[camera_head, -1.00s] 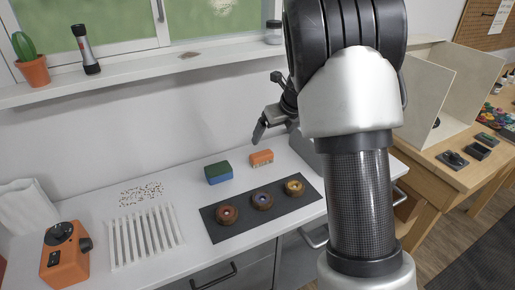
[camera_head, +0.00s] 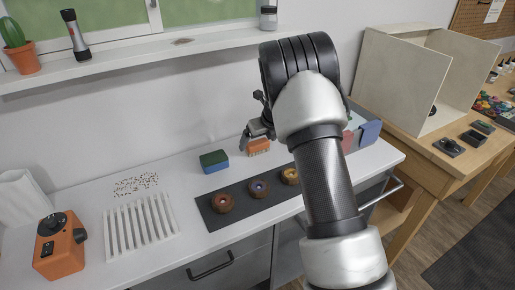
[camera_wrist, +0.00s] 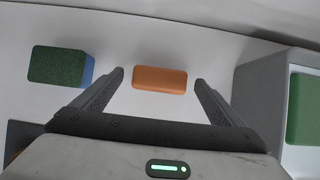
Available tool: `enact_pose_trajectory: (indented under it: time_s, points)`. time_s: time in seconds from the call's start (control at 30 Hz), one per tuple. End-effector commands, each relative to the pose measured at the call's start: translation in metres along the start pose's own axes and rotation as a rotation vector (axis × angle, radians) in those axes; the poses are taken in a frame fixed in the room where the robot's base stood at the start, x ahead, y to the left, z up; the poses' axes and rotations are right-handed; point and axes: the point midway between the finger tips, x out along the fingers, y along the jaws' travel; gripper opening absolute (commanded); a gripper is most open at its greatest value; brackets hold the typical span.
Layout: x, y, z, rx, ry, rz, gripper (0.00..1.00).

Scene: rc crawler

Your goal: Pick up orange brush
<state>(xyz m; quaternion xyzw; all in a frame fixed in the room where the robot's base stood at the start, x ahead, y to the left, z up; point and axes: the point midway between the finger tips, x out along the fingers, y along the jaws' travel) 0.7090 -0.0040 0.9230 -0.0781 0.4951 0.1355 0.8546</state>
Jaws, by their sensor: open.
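The orange brush (camera_head: 259,146) lies on the white counter near the wall, to the right of a green and blue sponge (camera_head: 214,161). In the wrist view the orange brush (camera_wrist: 160,79) shows as a rounded orange block between and just beyond my fingertips. My gripper (camera_head: 258,134) is right at the brush in the head view and partly covers its top edge. In the wrist view my gripper (camera_wrist: 159,77) is open, with one finger on each side of the brush and a gap on both sides. The brush's underside is hidden.
The green and blue sponge (camera_wrist: 62,66) is close left of my left finger. A grey bin with a green item (camera_wrist: 303,108) stands to the right. A dark mat (camera_head: 221,219) with three donut-shaped pieces lies in front. A white slatted rack (camera_head: 141,229) and orange device (camera_head: 60,246) are left.

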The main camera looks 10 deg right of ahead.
Motion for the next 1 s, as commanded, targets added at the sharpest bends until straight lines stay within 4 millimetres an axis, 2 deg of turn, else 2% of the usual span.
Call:
enact_pose_trajectory:
  time_s: [0.1,0.2,0.43,0.47,0.7,1.0]
  points:
    - [0.018,-0.001,-0.001,0.000,0.001,-0.001,0.92]
    - [0.025,0.000,-0.001,0.000,0.001,-0.001,0.92]
    - [0.026,0.000,0.000,0.000,0.000,-0.001,0.92]
    - [0.026,0.000,0.000,0.000,0.000,-0.001,0.89]
    - [0.026,0.000,0.000,0.000,0.000,-0.001,0.48]
    - [0.021,0.000,0.003,-0.001,-0.001,-0.001,0.47]
